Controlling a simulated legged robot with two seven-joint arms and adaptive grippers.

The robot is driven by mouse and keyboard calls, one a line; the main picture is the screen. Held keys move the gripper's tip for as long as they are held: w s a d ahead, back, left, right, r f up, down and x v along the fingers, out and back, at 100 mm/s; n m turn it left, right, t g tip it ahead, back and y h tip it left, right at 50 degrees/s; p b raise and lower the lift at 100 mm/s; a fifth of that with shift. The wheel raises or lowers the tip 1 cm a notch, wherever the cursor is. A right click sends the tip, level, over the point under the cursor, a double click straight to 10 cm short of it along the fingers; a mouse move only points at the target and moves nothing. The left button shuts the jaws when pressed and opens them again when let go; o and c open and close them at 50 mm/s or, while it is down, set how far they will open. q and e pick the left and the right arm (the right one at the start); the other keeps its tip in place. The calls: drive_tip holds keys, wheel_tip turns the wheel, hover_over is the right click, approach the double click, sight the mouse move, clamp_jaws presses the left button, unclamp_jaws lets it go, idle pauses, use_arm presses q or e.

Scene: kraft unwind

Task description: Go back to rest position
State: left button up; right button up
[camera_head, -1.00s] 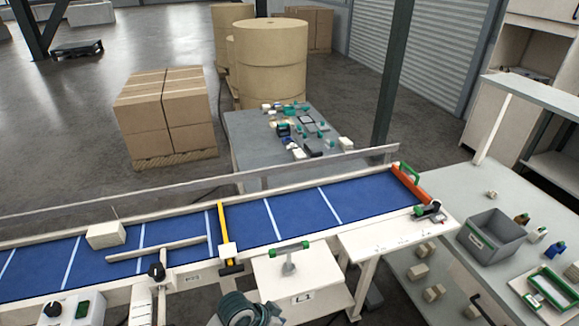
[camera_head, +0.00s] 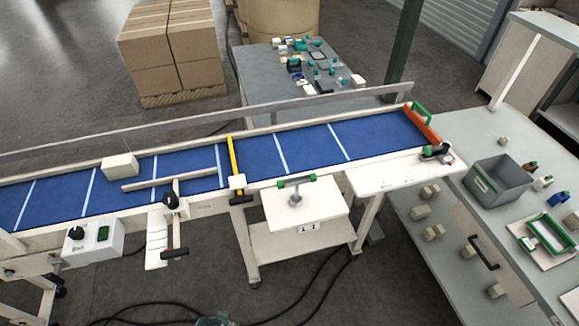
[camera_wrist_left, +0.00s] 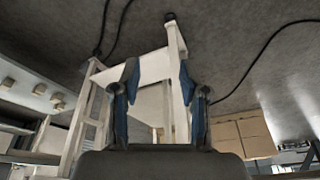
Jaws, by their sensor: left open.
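My left gripper (camera_wrist_left: 158,85) shows in the left wrist view with its two blue-and-dark fingers apart and nothing between them. Behind the fingers are the white legs and shelf of a stand (camera_wrist_left: 150,66). In the head view, only a small grey piece shows at the bottom edge, left of centre, and I cannot tell its part. My right gripper is in neither current view.
The blue conveyor (camera_head: 308,150) crosses the head view, with a white block (camera_head: 120,166) on it. A small white stand (camera_head: 305,212) is in front. A grey bin (camera_head: 497,183) sits on the right bench. Cables lie on the floor below the stand.

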use_arm(q)
drive_tip(key=s+f+g, duration=0.1)
drive_tip(key=s+f, duration=0.1)
drive_tip(key=f, duration=0.9)
drive_tip(key=s+f, duration=0.2)
drive_tip(key=f, duration=0.8)
drive_tip(key=s+a+f+g, duration=0.1)
drive_tip(key=s+a+f, duration=0.2)
drive_tip(key=s+f, duration=1.1)
drive_tip(key=s, duration=0.2)
drive_tip(key=shift+s, duration=0.35)
drive_tip(key=shift+a, duration=0.1)
